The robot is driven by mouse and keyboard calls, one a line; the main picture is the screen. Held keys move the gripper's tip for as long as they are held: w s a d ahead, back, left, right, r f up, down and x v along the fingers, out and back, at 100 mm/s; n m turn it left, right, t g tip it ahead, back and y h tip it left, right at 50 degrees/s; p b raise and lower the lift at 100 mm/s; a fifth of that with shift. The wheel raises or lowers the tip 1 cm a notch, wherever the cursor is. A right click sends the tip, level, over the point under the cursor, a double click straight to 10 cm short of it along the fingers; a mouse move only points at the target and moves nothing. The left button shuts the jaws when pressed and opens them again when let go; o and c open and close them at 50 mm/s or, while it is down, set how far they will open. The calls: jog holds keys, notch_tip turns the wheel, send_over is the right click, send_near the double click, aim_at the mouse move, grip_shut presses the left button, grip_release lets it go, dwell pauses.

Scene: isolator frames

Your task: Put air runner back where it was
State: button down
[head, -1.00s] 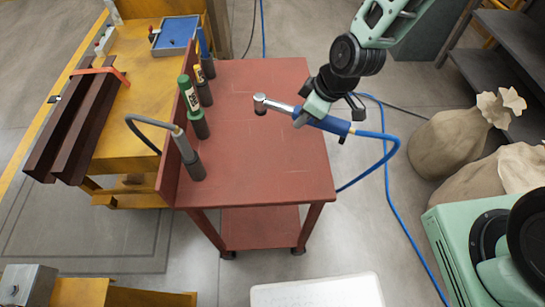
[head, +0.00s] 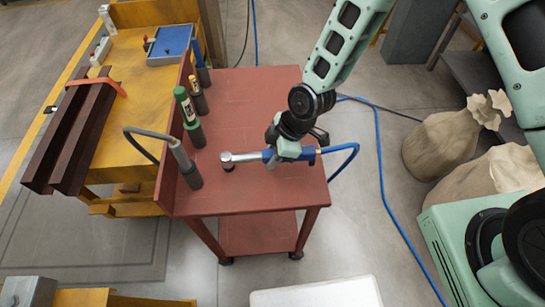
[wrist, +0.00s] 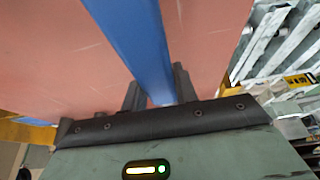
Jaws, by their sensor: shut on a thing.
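The air runner (head: 243,157) is a ratchet-like tool with a silver head and a blue body, with a blue hose at its rear. My gripper (head: 285,153) is shut around its blue body, which also shows between the fingers in the wrist view (wrist: 135,45). The tool lies roughly level, head to the left, over the right middle part of the red cart top (head: 240,100). I cannot tell whether the head touches the surface. The fingertips are partly hidden by the tool and wrist.
Several upright holders with tools line the cart's left side, including a green-handled one (head: 187,110) and a grey one with a curved cable (head: 183,160). A yellow bench (head: 140,120) stands to the left, sacks (head: 440,140) to the right. The blue hose (head: 380,180) runs along the floor.

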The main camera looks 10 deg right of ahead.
jog(key=shift+f, duration=1)
jog(key=shift+f, duration=0.15)
jog(key=c, duration=1.1)
grip_release()
